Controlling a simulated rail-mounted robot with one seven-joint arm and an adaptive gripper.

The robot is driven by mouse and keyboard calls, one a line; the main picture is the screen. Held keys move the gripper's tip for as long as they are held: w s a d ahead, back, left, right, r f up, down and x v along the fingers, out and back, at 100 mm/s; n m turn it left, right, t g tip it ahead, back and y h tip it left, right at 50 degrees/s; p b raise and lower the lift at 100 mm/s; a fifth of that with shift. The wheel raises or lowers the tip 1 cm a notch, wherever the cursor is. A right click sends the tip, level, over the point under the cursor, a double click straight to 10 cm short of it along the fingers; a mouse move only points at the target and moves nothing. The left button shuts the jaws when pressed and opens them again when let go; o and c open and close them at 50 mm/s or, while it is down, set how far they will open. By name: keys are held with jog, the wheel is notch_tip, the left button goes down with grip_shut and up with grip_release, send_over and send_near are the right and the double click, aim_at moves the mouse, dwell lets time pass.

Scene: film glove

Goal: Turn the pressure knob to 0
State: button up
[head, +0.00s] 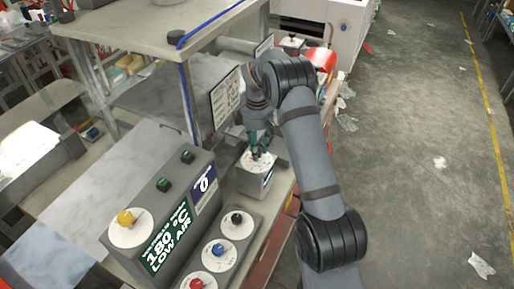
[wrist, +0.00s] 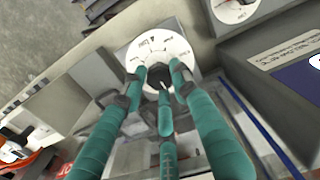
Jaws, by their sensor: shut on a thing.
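A dark knob (wrist: 154,77) sits in the middle of a white round dial (wrist: 176,47) with black marks. The dial also shows on top of a small grey box (head: 251,182) in the head view. My gripper (wrist: 160,75) has teal fingers, closed around the knob from several sides. In the head view, my gripper (head: 259,146) reaches down onto the dial, and its fingers hide most of the knob. A small pale pointer mark shows on the knob between the fingers. I cannot read which number it points to.
A larger grey control box to the left has a yellow knob (head: 125,217), two green buttons and a "180 °C LOW AIR" label (head: 168,238). A panel in front carries black (head: 237,218), blue (head: 218,249) and red (head: 196,283) knobs. A sign plate (head: 225,97) stands behind the gripper.

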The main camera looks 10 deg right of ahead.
jog(key=o, duration=1.1)
jog(key=shift+o, duration=0.2)
notch_tip(320, 180, up, 12)
dwell(0.3)
notch_tip(320, 180, down, 12)
jog(key=shift+f, duration=0.1)
dwell(0.5)
jog(key=shift+r, duration=0.2)
